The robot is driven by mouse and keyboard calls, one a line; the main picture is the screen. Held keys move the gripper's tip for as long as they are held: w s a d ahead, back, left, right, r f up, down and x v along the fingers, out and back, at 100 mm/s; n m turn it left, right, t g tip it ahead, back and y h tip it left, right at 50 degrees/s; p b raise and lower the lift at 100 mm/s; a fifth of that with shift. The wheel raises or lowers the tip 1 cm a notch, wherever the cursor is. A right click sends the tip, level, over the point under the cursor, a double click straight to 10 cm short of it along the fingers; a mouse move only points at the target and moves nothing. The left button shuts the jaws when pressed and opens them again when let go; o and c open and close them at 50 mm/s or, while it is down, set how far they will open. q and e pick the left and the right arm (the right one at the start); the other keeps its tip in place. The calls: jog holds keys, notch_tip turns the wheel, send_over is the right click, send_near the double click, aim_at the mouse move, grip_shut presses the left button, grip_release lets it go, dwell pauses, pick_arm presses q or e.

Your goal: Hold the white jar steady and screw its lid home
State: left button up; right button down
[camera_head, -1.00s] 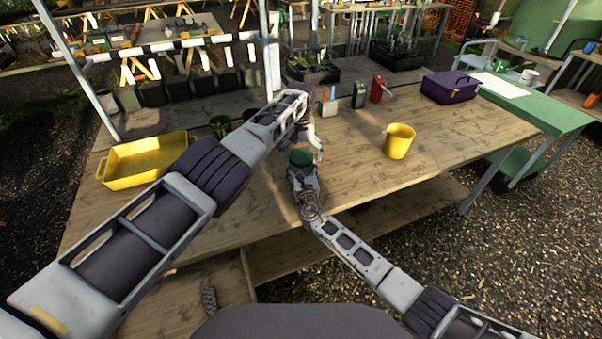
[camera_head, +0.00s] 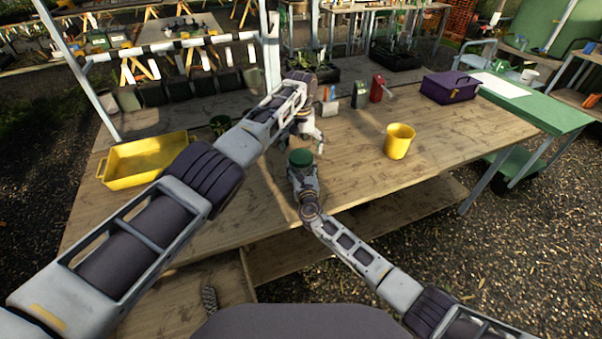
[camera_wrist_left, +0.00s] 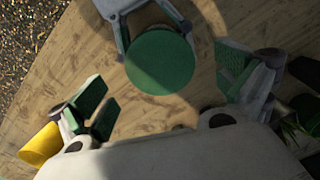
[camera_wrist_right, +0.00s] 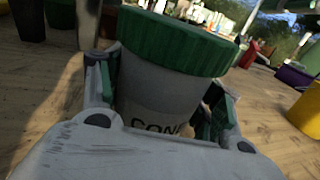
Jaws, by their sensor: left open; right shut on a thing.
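The white jar (camera_wrist_right: 160,95) stands upright, with dark lettering partly hidden behind my right gripper. Its green lid (camera_head: 300,158) sits on top; it also shows in the right wrist view (camera_wrist_right: 180,45) and from above in the left wrist view (camera_wrist_left: 160,62). Whether the lid is fully seated cannot be told. My right gripper (camera_wrist_right: 160,105) is shut on the jar's body, below the lid. My left gripper (camera_head: 310,136) is open and empty, just beyond the lid in the head view. In the left wrist view its fingers (camera_wrist_left: 168,92) are spread wide, apart from the lid.
A yellow pot (camera_head: 399,142) stands to the right on the wooden table (camera_head: 350,180). A yellow tray (camera_head: 120,176) is at the left. Red (camera_head: 377,88) and dark (camera_head: 359,95) containers and a purple box (camera_head: 450,88) stand at the back.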

pick_arm(q)
notch_tip(320, 180, up, 9)
dwell(0.4)
pick_arm(e)
jog(key=shift+c, duration=1.1)
grip_release()
jog(key=shift+s, duration=0.15)
jog(key=shift+s+d, duration=0.3)
jog(key=shift+s, duration=1.65)
jog(key=shift+s+d, duration=0.3)
jog(key=shift+s, duration=1.6)
jog(key=shift+s+d, duration=0.3)
jog(key=shift+s, duration=1.65)
pick_arm(q)
jog(key=shift+f, duration=0.1)
